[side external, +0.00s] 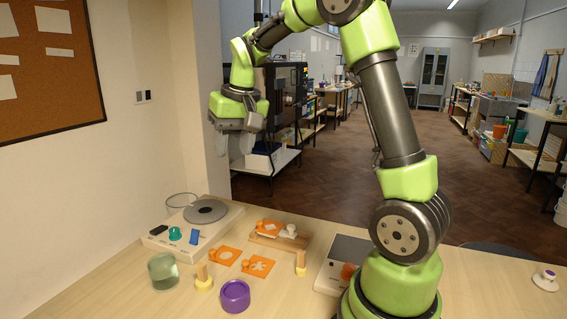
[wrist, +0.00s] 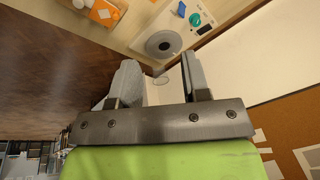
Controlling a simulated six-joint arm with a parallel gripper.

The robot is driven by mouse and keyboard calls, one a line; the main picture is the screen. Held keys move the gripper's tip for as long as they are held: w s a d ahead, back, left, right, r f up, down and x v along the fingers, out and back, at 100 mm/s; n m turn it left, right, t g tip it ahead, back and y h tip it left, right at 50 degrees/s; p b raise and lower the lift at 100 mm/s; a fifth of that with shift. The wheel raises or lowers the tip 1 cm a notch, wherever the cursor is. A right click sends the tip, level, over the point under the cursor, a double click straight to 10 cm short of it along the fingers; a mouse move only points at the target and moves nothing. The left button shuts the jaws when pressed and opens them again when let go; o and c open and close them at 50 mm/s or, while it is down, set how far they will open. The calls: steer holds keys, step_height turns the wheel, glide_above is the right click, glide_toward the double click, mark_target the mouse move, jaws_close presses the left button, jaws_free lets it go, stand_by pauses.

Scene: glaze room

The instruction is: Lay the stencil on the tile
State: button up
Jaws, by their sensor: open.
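Two flat orange stencils with cut-out shapes lie on the table in the side view: one on the left (side external: 224,256) and one with a flower-like cut-out (side external: 257,265). A third orange piece (side external: 268,226) lies on a wooden board (side external: 265,240) beside a white knobbed object (side external: 289,231). An orange stencil also shows at the top of the wrist view (wrist: 104,12). I cannot clearly make out a tile. My gripper (side external: 235,145) is open and empty, high above the table's back left, apart from everything; its fingers show in the wrist view (wrist: 163,88).
A pale device with a round grey plate (side external: 206,211) stands at the back left. A grey-topped device (side external: 349,250) sits right of the board. A wall borders the left.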

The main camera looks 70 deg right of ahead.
steer(key=s+a+r+n+t+y, duration=0.1)
steer(key=s+a+r+t, duration=0.1)
steer(key=s+a, duration=0.5)
steer(key=s+a+r+n+t+y, duration=0.1)
steer(key=s+a+n+t, duration=0.1)
steer(key=s+a, duration=0.5)
steer(key=s, duration=0.2)
steer(key=shift+s+a+r+t, duration=0.3)
steer(key=shift+s+r, duration=0.05)
